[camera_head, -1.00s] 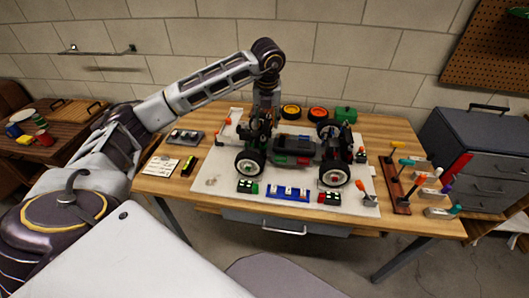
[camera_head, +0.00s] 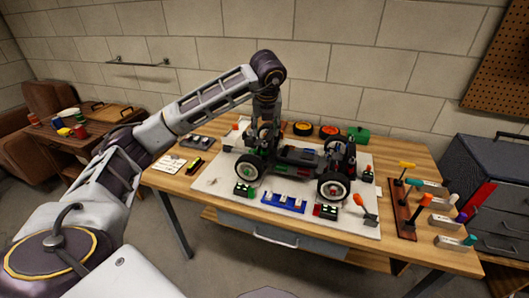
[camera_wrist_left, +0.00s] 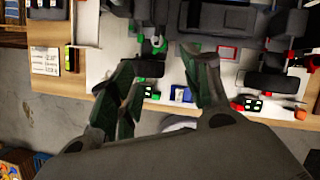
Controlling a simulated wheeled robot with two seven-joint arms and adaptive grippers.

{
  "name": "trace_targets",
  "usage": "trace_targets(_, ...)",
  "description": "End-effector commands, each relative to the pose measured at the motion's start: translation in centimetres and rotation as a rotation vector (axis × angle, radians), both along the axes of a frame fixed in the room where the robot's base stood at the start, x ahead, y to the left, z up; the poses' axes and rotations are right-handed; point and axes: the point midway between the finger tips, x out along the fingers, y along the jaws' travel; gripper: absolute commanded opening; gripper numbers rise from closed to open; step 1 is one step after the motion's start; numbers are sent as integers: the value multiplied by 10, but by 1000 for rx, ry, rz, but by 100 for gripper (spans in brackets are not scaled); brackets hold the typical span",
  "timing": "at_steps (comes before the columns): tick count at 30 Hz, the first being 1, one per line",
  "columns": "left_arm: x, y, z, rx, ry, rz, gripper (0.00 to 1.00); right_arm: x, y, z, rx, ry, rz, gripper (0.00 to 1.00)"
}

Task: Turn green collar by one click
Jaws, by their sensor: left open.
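The racecar (camera_head: 296,156) stands on a white mat on the workbench, with dark wheels and an open chassis. In the left wrist view, a small green ring-like part (camera_wrist_left: 158,43) shows beside the car's left wheel; it may be the green collar, but I cannot be sure. My left gripper (camera_head: 264,132) is above the left end of the car and hides part of it. In the left wrist view the gripper (camera_wrist_left: 168,68) is open, its two fingers apart with nothing between them. The green part appears beyond the gap. My right gripper is out of view.
A blue tray (camera_head: 284,202) and small green and red blocks lie in front of the car. A tool rack (camera_head: 403,208) is at the right. A grey toolbox (camera_head: 490,185) stands beyond the bench.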

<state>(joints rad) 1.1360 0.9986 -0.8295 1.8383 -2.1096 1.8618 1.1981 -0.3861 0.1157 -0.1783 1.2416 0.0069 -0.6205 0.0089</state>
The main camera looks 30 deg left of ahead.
Motion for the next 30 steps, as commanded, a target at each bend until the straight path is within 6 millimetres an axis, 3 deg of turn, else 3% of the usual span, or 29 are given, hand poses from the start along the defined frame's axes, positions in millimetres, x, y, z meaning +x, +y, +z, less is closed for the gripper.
trace_targets(14, 2, 2, -6, 0, 2, 0, 48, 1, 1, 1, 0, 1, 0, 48)
trace_targets(30, 20, 15, -63, 0, 3, 1, 48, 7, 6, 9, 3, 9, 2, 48)
